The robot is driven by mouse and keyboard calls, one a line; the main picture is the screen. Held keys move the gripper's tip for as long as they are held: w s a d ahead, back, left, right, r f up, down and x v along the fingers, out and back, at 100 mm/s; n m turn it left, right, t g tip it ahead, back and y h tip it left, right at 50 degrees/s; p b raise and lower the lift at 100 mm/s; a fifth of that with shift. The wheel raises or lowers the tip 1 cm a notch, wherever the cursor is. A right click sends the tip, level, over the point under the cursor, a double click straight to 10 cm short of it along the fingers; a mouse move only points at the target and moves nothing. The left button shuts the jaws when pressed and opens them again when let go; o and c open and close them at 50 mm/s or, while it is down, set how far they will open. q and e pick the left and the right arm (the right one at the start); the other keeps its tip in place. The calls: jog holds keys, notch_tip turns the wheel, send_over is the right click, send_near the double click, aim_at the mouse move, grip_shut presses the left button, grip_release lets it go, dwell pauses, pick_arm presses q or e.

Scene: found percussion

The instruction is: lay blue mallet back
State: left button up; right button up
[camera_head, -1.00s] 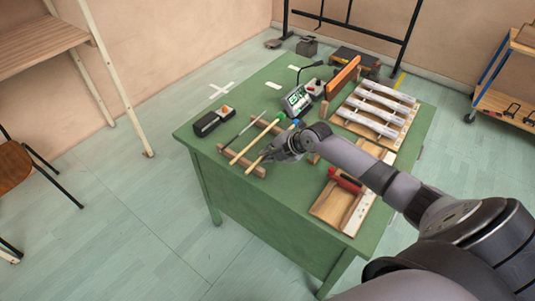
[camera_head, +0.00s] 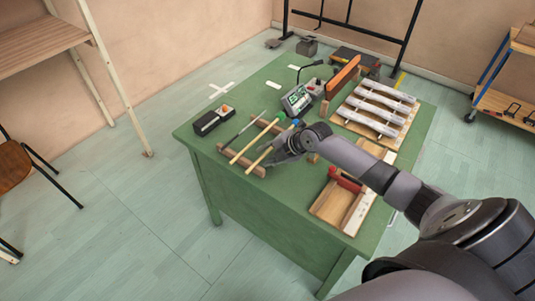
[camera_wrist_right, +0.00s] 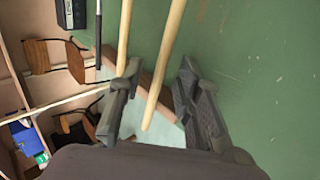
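The blue mallet, with a pale wooden handle (camera_head: 262,156) and blue head (camera_head: 295,122), lies across a low wooden rack (camera_head: 243,161) on the green table. A green-headed mallet (camera_head: 250,142) lies beside it on the left. My right gripper (camera_head: 277,157) is low beside the blue mallet's handle, partly hiding the rack. In the right wrist view my right gripper (camera_wrist_right: 160,66) is open, its fingers apart on either side of the blue mallet's handle (camera_wrist_right: 163,68). Gaps show between fingers and handle. The mallet heads are outside that view. My left gripper is not in view.
A dark rod (camera_head: 243,130) and a black case (camera_head: 214,120) lie left of the mallets. A metal-bar instrument (camera_head: 378,108), an electronic device (camera_head: 298,99) and a wooden tray with a red-handled tool (camera_head: 346,181) occupy the right. The table's front edge is close to the rack.

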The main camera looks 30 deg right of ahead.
jog(key=v, duration=1.2)
dwell(0.3)
